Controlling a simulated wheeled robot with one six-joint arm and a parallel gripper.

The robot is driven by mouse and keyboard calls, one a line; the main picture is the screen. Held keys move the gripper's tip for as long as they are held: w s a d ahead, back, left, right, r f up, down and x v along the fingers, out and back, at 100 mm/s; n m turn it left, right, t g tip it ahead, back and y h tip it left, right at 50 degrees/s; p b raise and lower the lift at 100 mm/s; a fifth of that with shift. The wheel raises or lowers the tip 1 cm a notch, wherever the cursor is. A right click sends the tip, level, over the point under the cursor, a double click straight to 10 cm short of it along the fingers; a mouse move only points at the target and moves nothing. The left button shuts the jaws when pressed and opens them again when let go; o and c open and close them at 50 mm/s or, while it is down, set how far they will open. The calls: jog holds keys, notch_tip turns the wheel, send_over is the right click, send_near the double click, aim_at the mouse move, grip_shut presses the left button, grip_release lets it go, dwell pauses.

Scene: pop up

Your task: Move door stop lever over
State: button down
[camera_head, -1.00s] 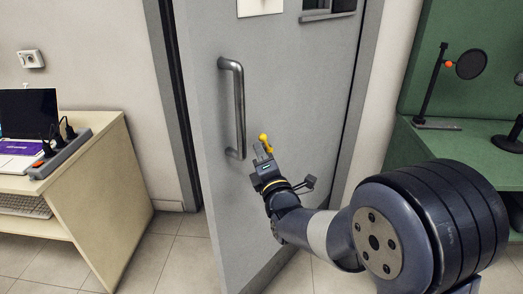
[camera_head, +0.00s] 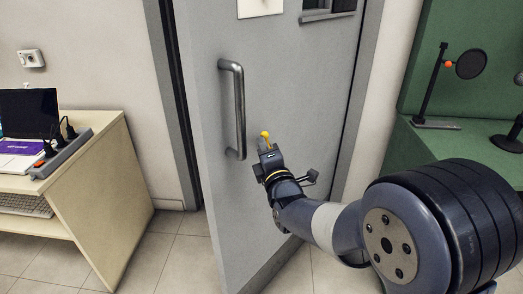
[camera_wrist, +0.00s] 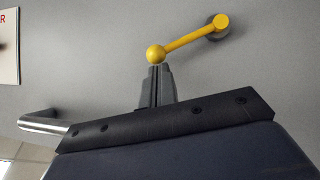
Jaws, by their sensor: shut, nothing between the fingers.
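The yellow door stop lever (camera_wrist: 190,39) is mounted on the grey door by a round grey base at its upper right in the wrist view. It slopes down to the left and ends in a yellow ball. In the head view only its yellow ball end (camera_head: 265,134) shows clearly above my gripper. My gripper (camera_wrist: 158,68) is shut with nothing between its fingers. Its fingertips sit right below the ball, touching or nearly touching it; I cannot tell which. The gripper also shows in the head view (camera_head: 266,147) in front of the door.
The grey door (camera_head: 285,80) stands partly open, with a metal pull handle (camera_head: 238,110) left of my gripper. A wooden desk (camera_head: 95,205) with a laptop and power strip is at left. A green bench (camera_head: 450,150) with a stand is at right. Tiled floor lies between desk and door.

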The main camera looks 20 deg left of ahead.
jog(key=shift+w+d+r+m+h+p, duration=0.2)
jog(key=shift+w+r+m+h+p, duration=0.15)
jog(key=shift+r+m, duration=0.3)
jog(key=shift+w+d+r+m+g+h, duration=0.2)
jog(key=shift+w+r+m+g, duration=0.1)
jog(key=shift+w+m, duration=0.15)
jog(key=shift+w+d+r+m+g+h, duration=0.1)
jog(key=shift+w+d+r+m+g, duration=0.1)
jog(key=shift+w+m+g, duration=0.25)
jog(key=shift+w+d+r+m+g+h, duration=0.15)
jog(key=shift+w+d+r+m, duration=0.15)
jog(key=shift+w, duration=0.3)
jog(key=shift+a, duration=0.1)
